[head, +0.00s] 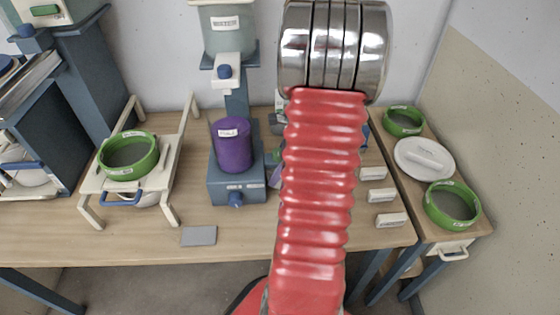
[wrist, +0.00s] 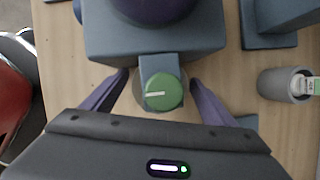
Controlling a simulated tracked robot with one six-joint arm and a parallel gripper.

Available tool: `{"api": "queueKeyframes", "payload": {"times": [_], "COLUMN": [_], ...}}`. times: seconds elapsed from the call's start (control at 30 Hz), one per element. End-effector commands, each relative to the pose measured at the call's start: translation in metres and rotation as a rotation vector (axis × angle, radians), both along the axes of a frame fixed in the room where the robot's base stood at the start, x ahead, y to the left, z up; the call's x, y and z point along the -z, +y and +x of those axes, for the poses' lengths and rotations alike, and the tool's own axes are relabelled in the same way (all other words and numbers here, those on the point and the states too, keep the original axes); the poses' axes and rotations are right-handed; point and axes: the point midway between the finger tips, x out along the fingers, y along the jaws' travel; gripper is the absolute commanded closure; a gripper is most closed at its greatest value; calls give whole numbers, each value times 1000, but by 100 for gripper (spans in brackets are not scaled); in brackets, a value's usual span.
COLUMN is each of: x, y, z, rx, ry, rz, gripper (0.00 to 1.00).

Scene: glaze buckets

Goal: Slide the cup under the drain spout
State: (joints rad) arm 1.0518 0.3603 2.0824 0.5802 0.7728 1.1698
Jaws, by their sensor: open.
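The blue machine (head: 236,185) stands mid-bench with a purple bucket (head: 232,148) on its base. In the wrist view, a short blue spout with a round green knob (wrist: 163,92) juts from the machine's base (wrist: 155,40). A pale round shape (wrist: 138,98), possibly the cup, shows partly below the spout; the spout and knob hide most of it. My gripper (wrist: 158,85) is open, its two purple fingers on either side of the spout and round shape. I cannot tell whether they touch the shape. In the head view my red arm hides most of this spot.
A grey cylindrical holder (wrist: 284,85) with a labelled item stands right of my gripper in the wrist view. A green ring sieve (head: 128,156) sits on a white stand at left. A flat grey plate (head: 198,236) lies near the front edge. White labelled blocks (head: 383,195) line the right side.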

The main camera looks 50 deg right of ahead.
Motion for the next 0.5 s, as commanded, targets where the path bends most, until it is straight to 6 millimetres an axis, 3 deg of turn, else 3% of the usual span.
{"api": "queueKeyframes", "payload": {"times": [0.3,0.5], "x": [2,2], "y": [0,0], "z": [0,0], "rx": [0,0], "ry": [0,0], "rz": [0,0], "gripper": [21,36]}}
